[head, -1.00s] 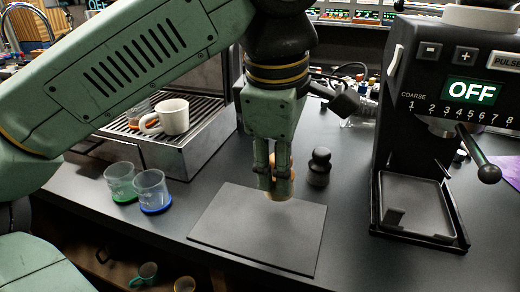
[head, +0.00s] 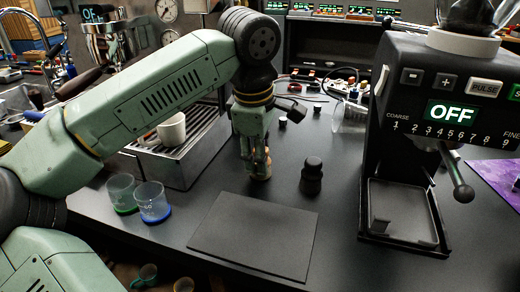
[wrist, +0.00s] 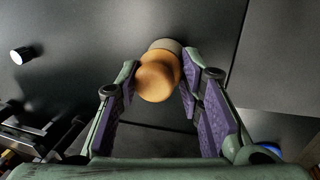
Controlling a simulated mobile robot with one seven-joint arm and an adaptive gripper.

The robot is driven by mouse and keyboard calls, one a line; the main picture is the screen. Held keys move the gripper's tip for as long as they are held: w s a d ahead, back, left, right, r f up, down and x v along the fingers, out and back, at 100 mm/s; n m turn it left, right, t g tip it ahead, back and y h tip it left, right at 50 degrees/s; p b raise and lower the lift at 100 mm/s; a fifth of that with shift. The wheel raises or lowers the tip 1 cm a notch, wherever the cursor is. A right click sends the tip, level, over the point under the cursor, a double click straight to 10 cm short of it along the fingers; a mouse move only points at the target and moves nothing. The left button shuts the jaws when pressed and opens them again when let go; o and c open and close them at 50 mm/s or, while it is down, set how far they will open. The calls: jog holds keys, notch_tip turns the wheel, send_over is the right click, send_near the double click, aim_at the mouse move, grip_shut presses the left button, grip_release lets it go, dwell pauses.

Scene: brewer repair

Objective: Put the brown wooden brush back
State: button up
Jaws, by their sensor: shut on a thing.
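The brown wooden brush (head: 261,174) is upright between the fingers of my gripper (head: 257,160), low over the dark counter behind the black mat. I cannot tell whether its base touches the counter. In the wrist view the brush (wrist: 158,76) shows a rounded tan top and a greyish lower end, between the purple-padded fingertips of my gripper (wrist: 158,88). My fingers hide part of the brush in the head view.
A black knobbed tamper (head: 312,177) stands just right of the brush. The black mat (head: 255,235) is bare. Two glass cups (head: 153,203) stand at the left, by the espresso machine with a white cup (head: 172,130). The grinder (head: 420,140) stands at the right.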

jog(key=shift+f, duration=0.1)
jog(key=shift+f, duration=0.15)
jog(key=o, duration=1.1)
jog(key=d+v, duration=0.1)
jog(key=v, duration=1.1)
jog(key=shift+a+r+b, duration=0.25)
jog(key=shift+a+b, duration=0.1)
jog(key=shift+a, duration=0.15)
jog(key=shift+s, duration=0.1)
